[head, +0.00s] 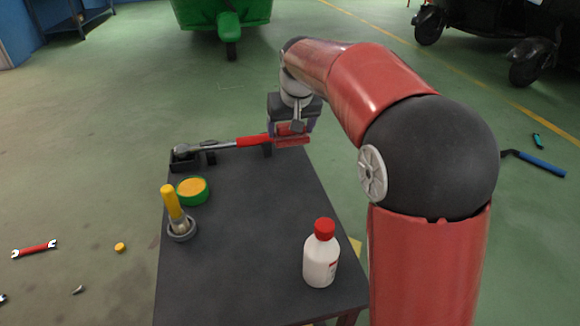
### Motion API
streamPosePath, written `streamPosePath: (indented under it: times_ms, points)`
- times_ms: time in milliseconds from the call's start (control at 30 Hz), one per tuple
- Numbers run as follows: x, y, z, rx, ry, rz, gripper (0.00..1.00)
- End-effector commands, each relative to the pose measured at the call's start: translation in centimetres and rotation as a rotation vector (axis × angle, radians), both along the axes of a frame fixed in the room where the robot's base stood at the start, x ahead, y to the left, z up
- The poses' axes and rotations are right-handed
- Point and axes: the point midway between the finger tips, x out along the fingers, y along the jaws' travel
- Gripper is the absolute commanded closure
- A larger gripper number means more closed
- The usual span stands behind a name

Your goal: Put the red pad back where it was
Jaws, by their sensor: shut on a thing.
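The red pad (293,141) is a small flat red block at the far right corner of the dark table (240,250). My gripper (292,131) is shut on it, with its fingers at the pad's sides. The gripper body hides part of the pad's top. I cannot tell whether the pad touches the tabletop. A wrench with a red handle (253,141) lies along the far edge, its handle end close to the pad; I cannot tell whether they touch.
Black holders (184,162) support the wrench's head. A green-and-yellow round tin (192,189), a yellow-handled tool in a grey ring (173,205) and a white bottle with a red cap (321,258) stand on the table. The table's middle is clear.

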Motion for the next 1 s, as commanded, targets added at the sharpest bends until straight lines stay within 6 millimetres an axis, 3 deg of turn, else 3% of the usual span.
streamPosePath:
  times_ms: [100,233,700,933,967,1000]
  points:
    - [0.0,0.0,-3.4,-0.001,0.003,0.0,0.42]
    - [0.0,0.0,-5.7,-0.001,0.003,0.0,0.42]
    - [0.0,0.0,-10.9,0.0,0.001,0.001,0.42]
    - [0.0,0.0,-11.1,-0.001,0.003,0.001,0.42]
    - [0.0,0.0,-11.2,-0.001,0.003,0.0,0.21]
    - [0.0,0.0,-11.2,-0.001,0.003,0.001,0.16]
